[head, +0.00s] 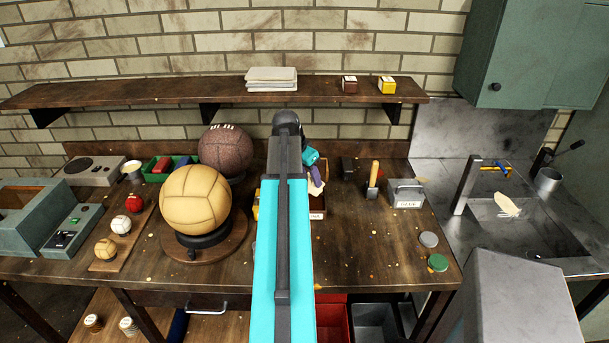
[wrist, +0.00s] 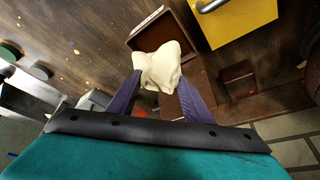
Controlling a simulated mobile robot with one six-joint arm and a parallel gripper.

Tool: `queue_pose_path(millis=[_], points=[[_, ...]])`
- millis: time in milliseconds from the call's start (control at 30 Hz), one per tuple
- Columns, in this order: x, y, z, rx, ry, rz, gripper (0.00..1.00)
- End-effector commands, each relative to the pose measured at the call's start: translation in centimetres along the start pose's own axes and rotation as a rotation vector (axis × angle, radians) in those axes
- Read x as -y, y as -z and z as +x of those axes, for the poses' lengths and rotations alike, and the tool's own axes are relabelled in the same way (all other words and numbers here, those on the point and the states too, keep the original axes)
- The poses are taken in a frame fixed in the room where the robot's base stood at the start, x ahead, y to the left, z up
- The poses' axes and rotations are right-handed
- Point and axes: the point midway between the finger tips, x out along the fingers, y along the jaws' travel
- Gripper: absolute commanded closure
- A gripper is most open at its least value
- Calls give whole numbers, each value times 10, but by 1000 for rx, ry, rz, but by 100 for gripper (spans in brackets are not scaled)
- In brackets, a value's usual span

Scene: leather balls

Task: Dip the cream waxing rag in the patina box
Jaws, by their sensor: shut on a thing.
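The cream waxing rag (wrist: 158,66) is a crumpled cloth pinched between the purple fingers of my gripper (wrist: 160,84). In the head view the rag (head: 317,188) shows as a pale patch below my gripper (head: 316,176), just right of my arm. An open brown box (wrist: 172,17) with a white label lies under and beyond the rag in the wrist view. In the head view this box (head: 319,212) is partly hidden by my arm. I cannot read its label or tell whether the rag touches it.
A yellow box with a handle (wrist: 236,22) is beside the brown box. A grey labelled box (head: 406,194) and a wooden-handled tool (head: 373,180) stand to the right. A tan ball (head: 196,200) on a stand is at left. A sink (head: 520,222) lies far right.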

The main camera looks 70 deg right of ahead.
Motion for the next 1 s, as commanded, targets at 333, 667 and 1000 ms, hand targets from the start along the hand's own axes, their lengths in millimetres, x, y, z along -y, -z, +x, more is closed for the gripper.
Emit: queue_pose_path(millis=[333,667,1000], points=[[0,0,1,0,0,1,72],[-1,-5,14,0,-1,1,72],[-1,-14,35,0,-1,1,72]])
